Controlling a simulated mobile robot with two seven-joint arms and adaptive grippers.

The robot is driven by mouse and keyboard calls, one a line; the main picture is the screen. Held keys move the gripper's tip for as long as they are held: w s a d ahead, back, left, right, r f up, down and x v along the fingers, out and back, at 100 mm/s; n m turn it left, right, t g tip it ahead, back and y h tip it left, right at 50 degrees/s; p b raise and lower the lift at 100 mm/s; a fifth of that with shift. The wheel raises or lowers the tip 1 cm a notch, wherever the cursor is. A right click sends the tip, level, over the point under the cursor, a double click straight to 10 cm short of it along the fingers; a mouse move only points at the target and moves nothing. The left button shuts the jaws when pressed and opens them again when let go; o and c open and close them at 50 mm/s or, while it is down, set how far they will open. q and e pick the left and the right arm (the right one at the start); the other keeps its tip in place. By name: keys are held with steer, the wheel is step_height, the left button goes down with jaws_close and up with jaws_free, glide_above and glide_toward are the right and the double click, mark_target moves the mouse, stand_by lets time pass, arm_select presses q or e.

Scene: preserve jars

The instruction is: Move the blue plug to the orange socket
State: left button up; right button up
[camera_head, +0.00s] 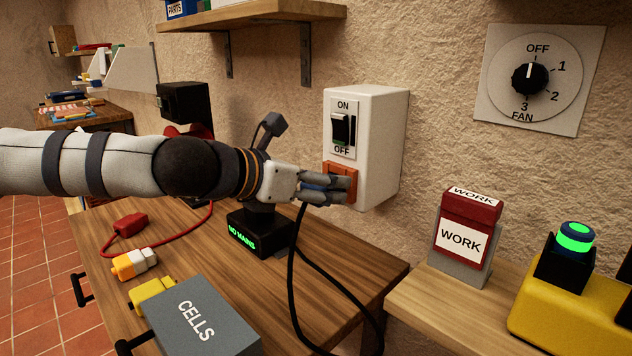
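The orange socket (340,168) is on the lower front of a white wall box (380,150), below a black switch marked ON and OFF. My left gripper (345,189) is right in front of the socket and covers much of it. Its fingers point right, towards the box; I cannot tell whether they touch it or how far apart they are. A black cable (292,262) hangs from just under the gripper to the table. My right gripper is not in view.
On the wooden table (340,285) are a black unit reading NO MAINS (262,236), a red plug (131,224) with red cord, an orange-and-white piece (134,263) and a grey CELLS box (205,318). A red WORK card box (465,228) and yellow lamp base (570,315) stand right.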

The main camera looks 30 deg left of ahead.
arm_select(q)
steer(key=v, duration=1.2)
steer(key=shift+f, duration=0.1)
